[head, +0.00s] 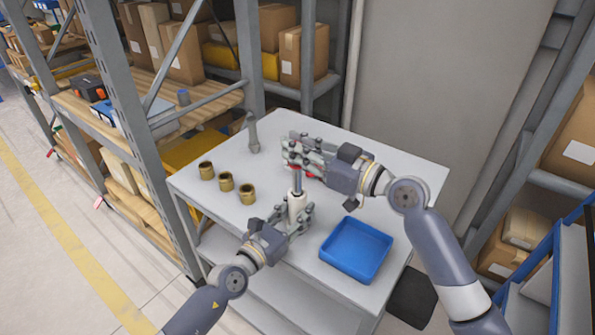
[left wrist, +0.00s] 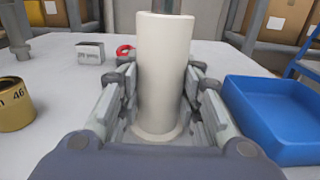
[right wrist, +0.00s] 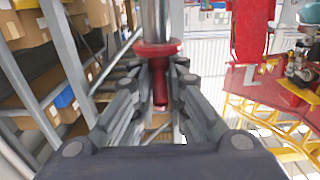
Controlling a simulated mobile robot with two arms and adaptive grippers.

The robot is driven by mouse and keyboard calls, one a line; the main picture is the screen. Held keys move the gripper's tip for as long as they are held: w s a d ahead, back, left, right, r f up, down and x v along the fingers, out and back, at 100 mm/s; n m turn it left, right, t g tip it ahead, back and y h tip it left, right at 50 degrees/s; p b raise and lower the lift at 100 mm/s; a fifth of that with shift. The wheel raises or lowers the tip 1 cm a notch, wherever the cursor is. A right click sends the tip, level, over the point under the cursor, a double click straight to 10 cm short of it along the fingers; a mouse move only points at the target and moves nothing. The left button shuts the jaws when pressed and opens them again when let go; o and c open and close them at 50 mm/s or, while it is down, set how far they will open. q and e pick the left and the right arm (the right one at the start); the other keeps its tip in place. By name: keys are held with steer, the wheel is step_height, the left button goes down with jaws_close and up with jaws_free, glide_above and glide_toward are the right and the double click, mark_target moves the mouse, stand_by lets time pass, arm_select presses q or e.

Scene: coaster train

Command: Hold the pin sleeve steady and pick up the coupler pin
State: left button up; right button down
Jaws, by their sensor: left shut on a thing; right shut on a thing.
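The pin sleeve is a white upright cylinder (head: 297,207) on the table. My left gripper (head: 296,217) is shut around its lower part, and the left wrist view shows the sleeve (left wrist: 163,75) between the fingers. The coupler pin has a grey metal shaft (head: 297,181) and a red collar. My right gripper (head: 302,158) is shut on its red handle above the sleeve. In the right wrist view the red collar (right wrist: 157,47) sits just beyond the fingertips.
A blue tray (head: 356,250) lies right of the sleeve. Three brass bushings (head: 226,181) stand on the left. A grey post (head: 253,133) stands at the back. A small labelled block (left wrist: 89,52) and a red ring (left wrist: 124,50) lie behind the sleeve. Shelves flank the table.

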step_height(320, 180, up, 10)
steer(key=shift+f, duration=0.15)
arm_select(q)
steer(key=o, duration=1.2)
